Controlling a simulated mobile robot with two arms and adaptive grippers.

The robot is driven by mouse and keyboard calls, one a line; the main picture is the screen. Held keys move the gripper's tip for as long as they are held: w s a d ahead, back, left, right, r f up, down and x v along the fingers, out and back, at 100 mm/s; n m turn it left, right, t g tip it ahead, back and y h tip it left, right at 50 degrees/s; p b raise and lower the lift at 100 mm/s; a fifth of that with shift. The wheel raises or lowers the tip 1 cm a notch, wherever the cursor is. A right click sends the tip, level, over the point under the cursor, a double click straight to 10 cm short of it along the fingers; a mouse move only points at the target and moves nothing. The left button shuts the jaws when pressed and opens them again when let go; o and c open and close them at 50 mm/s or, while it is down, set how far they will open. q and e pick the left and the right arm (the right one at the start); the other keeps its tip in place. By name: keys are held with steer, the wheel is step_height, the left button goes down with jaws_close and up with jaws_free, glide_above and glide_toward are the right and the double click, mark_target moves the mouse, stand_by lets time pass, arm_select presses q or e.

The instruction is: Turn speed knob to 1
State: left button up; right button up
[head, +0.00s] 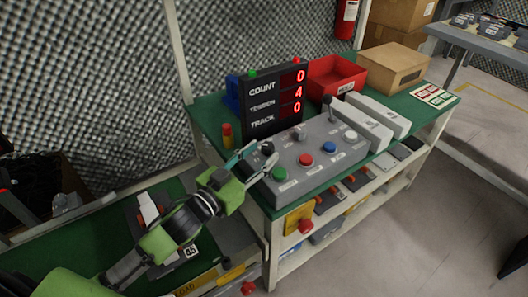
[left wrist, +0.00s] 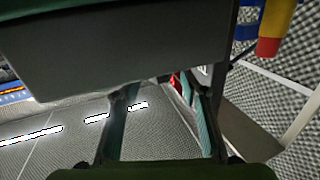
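A grey control box (head: 318,160) sits on the green bench top. It carries green, red, blue and white buttons along its front, a black round knob (head: 267,148) at the back left, another dark knob (head: 299,133) and a lever (head: 327,112). The labels are too small to read, so I cannot tell which is the speed knob. My left gripper (head: 249,163) is at the box's left end, close to the black knob. In the left wrist view its teal fingers (left wrist: 162,125) stand apart with nothing between them. My right gripper is out of view.
A black display (head: 275,102) behind the box reads COUNT 0, TENSION 4, TRACK 0. A red bin (head: 335,78), a cardboard box (head: 395,68) and light grey blocks (head: 378,118) stand to the right. A yellow and red cylinder (head: 227,134) stands left of the display.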

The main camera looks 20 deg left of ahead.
arm_select(q)
steer(key=shift+x, duration=1)
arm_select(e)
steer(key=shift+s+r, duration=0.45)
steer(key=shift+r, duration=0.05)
arm_select(q)
steer(key=shift+c, duration=0.5)
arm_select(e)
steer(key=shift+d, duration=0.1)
arm_select(q)
steer(key=c, duration=1)
steer(key=shift+c, duration=0.2)
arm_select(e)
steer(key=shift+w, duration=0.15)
